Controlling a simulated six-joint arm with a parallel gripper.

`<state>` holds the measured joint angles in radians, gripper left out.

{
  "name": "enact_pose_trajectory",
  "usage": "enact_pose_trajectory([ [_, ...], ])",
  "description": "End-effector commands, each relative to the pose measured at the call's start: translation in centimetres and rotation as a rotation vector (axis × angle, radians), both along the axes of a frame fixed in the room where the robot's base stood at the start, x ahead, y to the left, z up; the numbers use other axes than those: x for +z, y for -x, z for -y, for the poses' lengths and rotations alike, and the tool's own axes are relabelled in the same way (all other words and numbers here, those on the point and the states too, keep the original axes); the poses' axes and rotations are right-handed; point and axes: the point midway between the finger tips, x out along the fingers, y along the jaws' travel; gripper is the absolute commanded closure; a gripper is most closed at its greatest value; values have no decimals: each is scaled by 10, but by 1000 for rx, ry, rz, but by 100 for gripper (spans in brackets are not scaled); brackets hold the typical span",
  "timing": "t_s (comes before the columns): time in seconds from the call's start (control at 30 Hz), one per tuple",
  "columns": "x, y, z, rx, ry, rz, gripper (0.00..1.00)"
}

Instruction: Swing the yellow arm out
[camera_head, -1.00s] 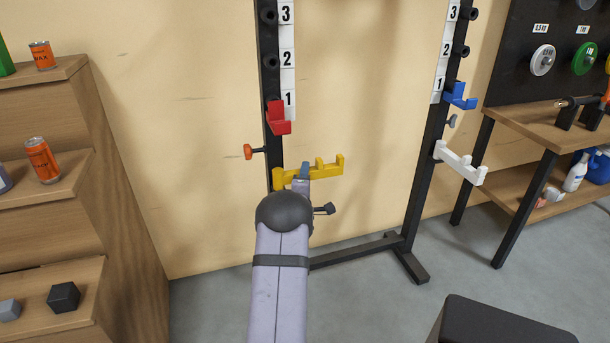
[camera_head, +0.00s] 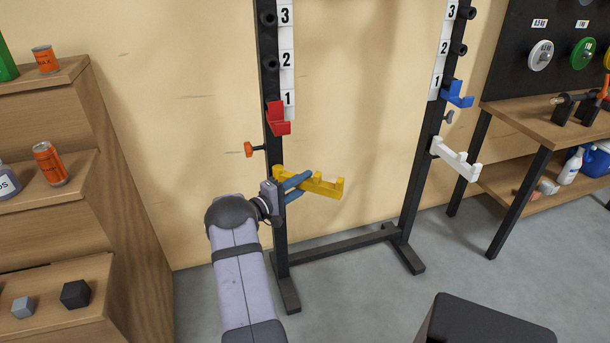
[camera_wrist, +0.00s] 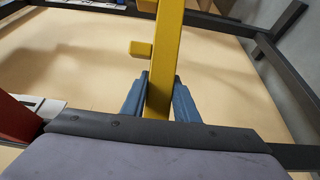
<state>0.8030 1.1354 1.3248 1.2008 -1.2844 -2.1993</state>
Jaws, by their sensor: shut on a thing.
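The yellow arm (camera_head: 328,190) is attached to the rack's left post (camera_head: 278,215) below the red hook. It points right and toward me, angled out from the post, with short upright pegs along it. My gripper (camera_head: 305,183) reaches it from the left, with blue fingers on both sides of the bar near its middle. In the wrist view the yellow arm (camera_wrist: 166,50) runs up between the two blue fingertips (camera_wrist: 160,90), which are shut on it. The arm's end at the post is partly hidden by my gripper.
The right post carries a blue hook (camera_head: 460,95) and a white arm (camera_head: 456,160). Wooden steps (camera_head: 135,245) stand left, a black bench (camera_head: 485,322) front right.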

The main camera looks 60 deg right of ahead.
Motion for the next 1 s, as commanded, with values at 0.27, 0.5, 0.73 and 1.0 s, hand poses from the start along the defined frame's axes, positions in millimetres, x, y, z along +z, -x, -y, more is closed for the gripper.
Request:
enact_pose_trajectory([
  [0.27,-4,-3,-16,-190,2,2,100],
  [0.5,-4,-4,-25,-292,2,2,100],
  [0.73,-4,-5,-30,-364,1,2,100],
  [1.0,-3,-7,-35,-423,1,2,100],
])
